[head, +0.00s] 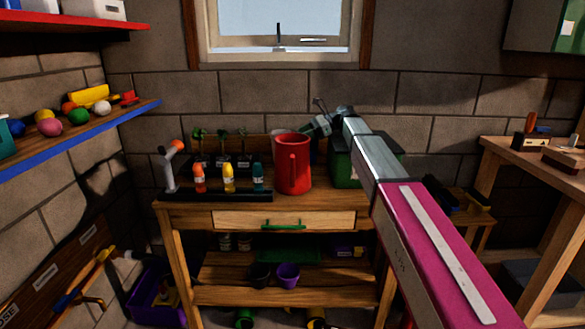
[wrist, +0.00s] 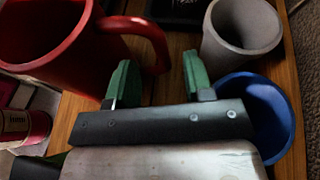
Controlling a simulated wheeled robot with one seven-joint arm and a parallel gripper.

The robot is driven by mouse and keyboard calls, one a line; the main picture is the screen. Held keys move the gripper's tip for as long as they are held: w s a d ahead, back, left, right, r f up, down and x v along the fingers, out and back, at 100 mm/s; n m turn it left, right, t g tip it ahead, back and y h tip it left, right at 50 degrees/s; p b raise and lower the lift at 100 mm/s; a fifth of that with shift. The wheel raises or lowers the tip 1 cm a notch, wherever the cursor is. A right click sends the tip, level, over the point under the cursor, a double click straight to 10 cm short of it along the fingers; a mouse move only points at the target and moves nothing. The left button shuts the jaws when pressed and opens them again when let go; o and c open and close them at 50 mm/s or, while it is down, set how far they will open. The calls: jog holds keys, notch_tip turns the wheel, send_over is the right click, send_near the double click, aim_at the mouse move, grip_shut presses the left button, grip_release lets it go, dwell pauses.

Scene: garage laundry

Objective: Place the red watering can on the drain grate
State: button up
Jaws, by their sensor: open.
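I see no contact. In the head view my gripper (head: 316,122) is above the back of the bench, to the right of the can's rim. I cannot make out a drain grate in either view.
A grey cup (wrist: 240,30) and a blue pot (wrist: 272,110) stand close to the right finger. Bottles (head: 228,178) stand on a black tray left of the can. A green bin (head: 343,168) is to its right. A wooden table (head: 545,160) stands at right.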

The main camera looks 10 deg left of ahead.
aim_at(293, 139)
jog(key=x, duration=0.5)
jog(key=shift+s+a+f, duration=0.1)
grip_shut()
